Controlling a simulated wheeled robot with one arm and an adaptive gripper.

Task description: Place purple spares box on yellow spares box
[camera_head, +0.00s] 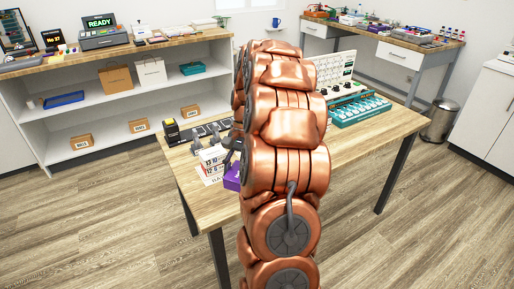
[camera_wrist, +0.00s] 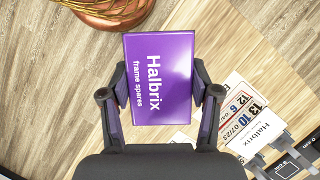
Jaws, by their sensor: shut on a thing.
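The purple spares box (camera_wrist: 170,70), lettered "Halbrix frame spares", is between the two fingers of my gripper (camera_wrist: 162,92) in the wrist view. My gripper is shut on its sides. In the head view a purple part of the box (camera_head: 231,178) shows at the table's near left, beside my copper arm, which hides the rest. I cannot tell whether it touches the table. No yellow spares box shows clearly. A small dark box with a yellowish part (camera_head: 171,132) stands at the table's left end; I cannot tell what it is.
The wooden table (camera_head: 381,133) carries white number cards (camera_head: 213,158) near the purple box, a teal rack (camera_head: 360,109) and a white board (camera_head: 333,70) at the right. Shelves (camera_head: 125,103) stand behind left. A metal bin (camera_head: 440,121) stands at the right.

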